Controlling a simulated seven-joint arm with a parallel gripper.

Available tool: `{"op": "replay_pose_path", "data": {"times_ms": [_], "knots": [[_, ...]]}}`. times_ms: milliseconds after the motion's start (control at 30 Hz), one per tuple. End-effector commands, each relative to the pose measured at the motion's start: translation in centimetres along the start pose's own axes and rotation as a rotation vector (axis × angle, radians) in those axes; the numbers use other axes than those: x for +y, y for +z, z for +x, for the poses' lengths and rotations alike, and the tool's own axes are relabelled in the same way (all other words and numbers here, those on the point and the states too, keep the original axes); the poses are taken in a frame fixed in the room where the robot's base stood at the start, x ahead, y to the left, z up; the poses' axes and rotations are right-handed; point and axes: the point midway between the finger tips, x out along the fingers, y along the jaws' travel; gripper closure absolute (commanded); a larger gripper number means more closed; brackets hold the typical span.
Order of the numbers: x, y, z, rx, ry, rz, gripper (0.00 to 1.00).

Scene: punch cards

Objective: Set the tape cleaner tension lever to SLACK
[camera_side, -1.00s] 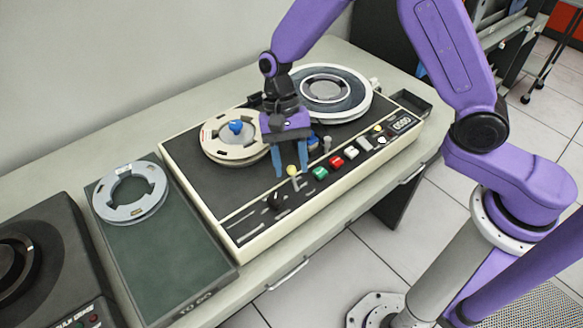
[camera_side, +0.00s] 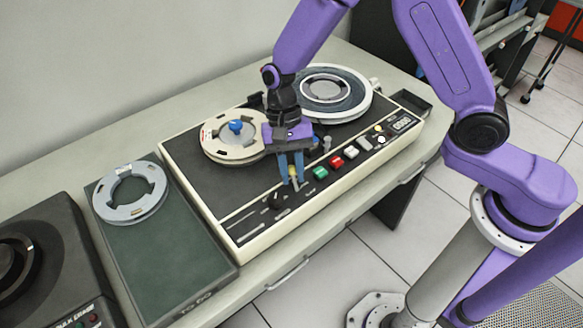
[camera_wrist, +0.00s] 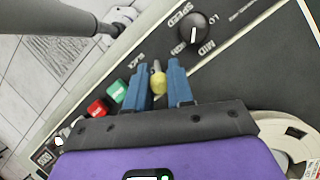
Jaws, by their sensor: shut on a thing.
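The tension lever has a yellow knob (camera_side: 293,172) and stands near the front edge of the tape cleaner (camera_side: 205,185). In the wrist view the yellow knob (camera_wrist: 158,84) sits between my two blue fingers, with a short metal part beyond it. My gripper (camera_side: 291,178) is low over the panel and shut on the lever's knob; it also shows in the wrist view (camera_wrist: 159,72). Small white lettering is printed beside the lever, hard to read in full. The fingers partly hide the lever in the side view, so its exact setting is unclear.
A black speed knob (camera_wrist: 193,28) is close to one side of the lever. Green (camera_side: 320,173), red (camera_side: 336,161) and white (camera_side: 351,152) buttons are on the other side. A cream reel (camera_side: 222,145) and a larger reel (camera_side: 348,105) lie behind.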

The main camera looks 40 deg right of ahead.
Motion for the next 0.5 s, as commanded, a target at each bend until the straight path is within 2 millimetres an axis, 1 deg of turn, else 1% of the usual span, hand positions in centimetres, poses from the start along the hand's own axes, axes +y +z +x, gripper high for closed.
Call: {"op": "replay_pose_path", "data": {"times_ms": [167, 500], "knots": [[0.2, 0.4, -0.1, 0.061, -0.036, -0.011, 1.0], [0.9, 1.6, 0.2, 0.268, -0.155, -0.042, 1.0]]}}
